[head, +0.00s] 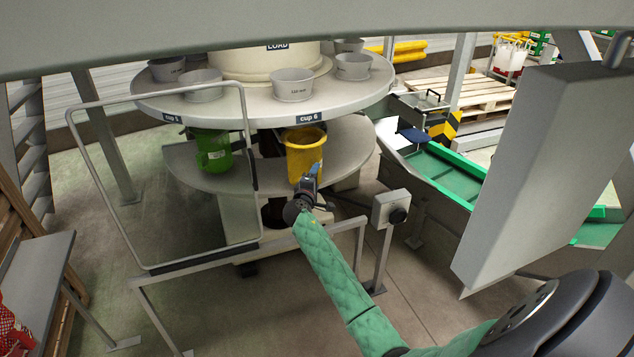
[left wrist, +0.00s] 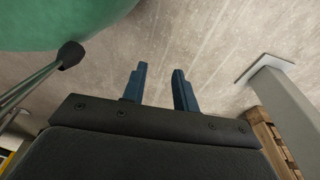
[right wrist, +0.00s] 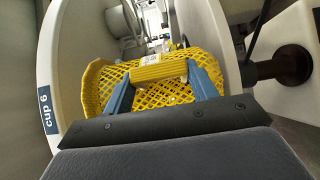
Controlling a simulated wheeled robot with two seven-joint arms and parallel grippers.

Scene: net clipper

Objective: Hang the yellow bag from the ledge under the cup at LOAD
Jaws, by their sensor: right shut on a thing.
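The yellow bag (head: 304,160) is upright just below the round table's rim, under the cup (head: 293,86) above the "cup 6" label. My right gripper (head: 314,172) is at its front and shut on it. In the right wrist view the fingers (right wrist: 160,78) close on the yellow netted bag (right wrist: 152,95) at its solid yellow band. The LOAD sign (head: 277,46) is on the central drum behind this cup. Whether the bag's top touches the ledge (head: 335,112) is not clear. My left gripper (left wrist: 159,78) is open and empty above the floor.
A green bag (head: 211,150) hangs under the "cup 5" label. A lower round shelf (head: 350,150) lies behind the yellow bag. A grey tubular guard (head: 110,190), a rail (head: 190,262) and a post with a control box (head: 390,209) stand in front. A green conveyor (head: 450,175) is at right.

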